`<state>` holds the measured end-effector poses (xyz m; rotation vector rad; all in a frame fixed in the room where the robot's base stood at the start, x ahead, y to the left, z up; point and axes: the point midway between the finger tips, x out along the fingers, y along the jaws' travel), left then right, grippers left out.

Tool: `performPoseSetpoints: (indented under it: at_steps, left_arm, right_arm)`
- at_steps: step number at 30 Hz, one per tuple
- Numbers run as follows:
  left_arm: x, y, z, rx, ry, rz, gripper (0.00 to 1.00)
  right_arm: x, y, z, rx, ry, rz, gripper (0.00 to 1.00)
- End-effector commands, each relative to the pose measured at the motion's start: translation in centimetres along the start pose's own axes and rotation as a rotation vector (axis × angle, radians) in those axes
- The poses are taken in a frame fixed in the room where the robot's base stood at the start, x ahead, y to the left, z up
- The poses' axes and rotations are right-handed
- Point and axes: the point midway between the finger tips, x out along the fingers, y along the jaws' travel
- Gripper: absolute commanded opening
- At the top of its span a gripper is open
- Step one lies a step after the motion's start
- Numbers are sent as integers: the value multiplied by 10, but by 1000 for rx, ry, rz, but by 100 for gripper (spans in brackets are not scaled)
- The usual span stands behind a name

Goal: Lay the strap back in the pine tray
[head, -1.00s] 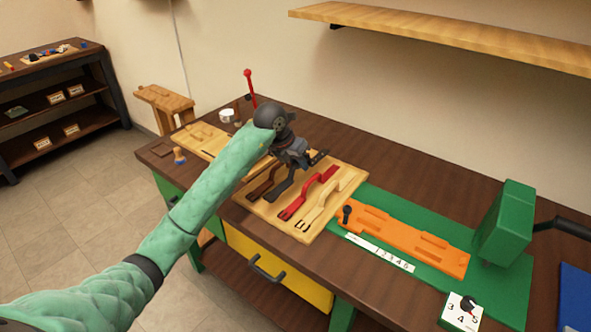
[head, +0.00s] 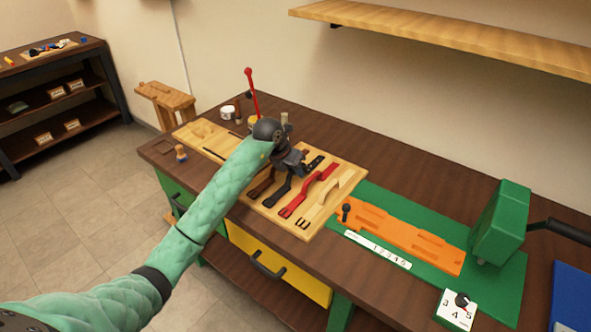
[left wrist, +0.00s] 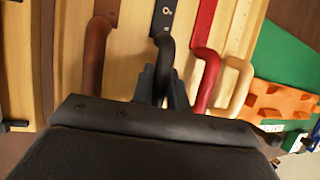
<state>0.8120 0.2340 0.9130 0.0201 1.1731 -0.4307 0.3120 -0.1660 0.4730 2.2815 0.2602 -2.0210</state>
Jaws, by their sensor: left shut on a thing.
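The pine tray (head: 341,203) lies on the bench and holds a brown strap (head: 259,188), a red strap (head: 300,203) and a cream strap (head: 322,207) side by side. My left gripper (head: 290,170) is over the tray, shut on the black strap (head: 281,192). The black strap lies between the brown and red ones, roughly parallel to them. The left wrist view shows its holed end (left wrist: 166,16) and its raised bend between my fingers (left wrist: 161,90). I cannot tell whether its whole length touches the tray floor. My right gripper is not in view.
An orange fixture (head: 405,238) on a green mat stands right of the tray, with a green press (head: 500,222) beyond. A red lever (head: 251,95) stands upright behind. A dial box (head: 457,308) sits at the front right.

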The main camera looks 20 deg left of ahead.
Motion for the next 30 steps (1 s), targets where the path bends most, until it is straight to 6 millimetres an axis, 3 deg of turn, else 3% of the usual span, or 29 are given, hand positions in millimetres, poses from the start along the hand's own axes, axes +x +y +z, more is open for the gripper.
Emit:
performPoseSetpoints:
  at_steps: [13, 14, 17, 30]
  left_arm:
    - [2, 1, -1, 0, -1, 1, 0]
    - [2, 1, -1, 0, -1, 1, 20]
    - [2, 1, -1, 0, -1, 0, 37]
    - [-1, 0, 1, 0, -1, 0, 37]
  right_arm:
    - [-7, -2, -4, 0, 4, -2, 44]
    - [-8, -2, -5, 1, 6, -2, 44]
    - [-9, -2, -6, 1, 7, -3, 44]
    - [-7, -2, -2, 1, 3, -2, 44]
